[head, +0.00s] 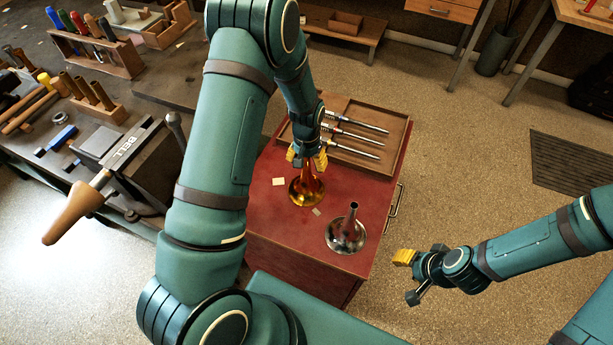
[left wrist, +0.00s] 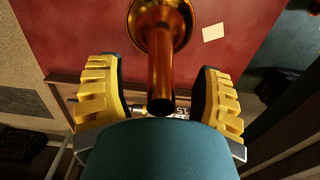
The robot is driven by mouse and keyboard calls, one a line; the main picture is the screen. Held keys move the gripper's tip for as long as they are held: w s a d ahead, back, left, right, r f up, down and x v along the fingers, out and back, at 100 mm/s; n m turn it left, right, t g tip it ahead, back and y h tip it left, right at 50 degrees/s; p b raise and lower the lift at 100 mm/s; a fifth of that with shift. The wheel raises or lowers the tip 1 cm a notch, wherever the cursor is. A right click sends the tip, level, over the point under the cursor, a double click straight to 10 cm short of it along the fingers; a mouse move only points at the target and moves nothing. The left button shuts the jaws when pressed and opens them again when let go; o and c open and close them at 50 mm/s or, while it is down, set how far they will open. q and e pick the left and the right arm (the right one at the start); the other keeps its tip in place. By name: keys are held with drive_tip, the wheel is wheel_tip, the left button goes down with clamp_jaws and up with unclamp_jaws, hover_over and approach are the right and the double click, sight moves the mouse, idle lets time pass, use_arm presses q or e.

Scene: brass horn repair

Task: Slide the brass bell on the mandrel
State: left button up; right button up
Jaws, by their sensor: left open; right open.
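The brass bell (head: 306,192) stands flared end down on the red cabinet top (head: 283,225), its narrow tube pointing up. My left gripper (head: 307,160) is over it, open, with its yellow fingers on either side of the tube. In the left wrist view the brass bell's tube (left wrist: 161,70) lies between the two spread fingers (left wrist: 160,98), with gaps on both sides. A tan, rounded mandrel (head: 76,212) sticks out at the left from the bench fixture marked BELL (head: 125,150). My right gripper (head: 409,278) is open and empty, right of the cabinet over the floor.
A silver bell (head: 346,236) stands nearby on the cabinet. Behind, a wooden tray (head: 392,122) holds several slim rods. Small pale pieces (head: 279,182) lie on the cabinet top. The workbench (head: 165,85) at left carries tool racks. My left arm crosses between bench and cabinet.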

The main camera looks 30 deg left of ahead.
use_arm(q)
drive_tip(key=shift+f, duration=0.9)
clamp_jaws()
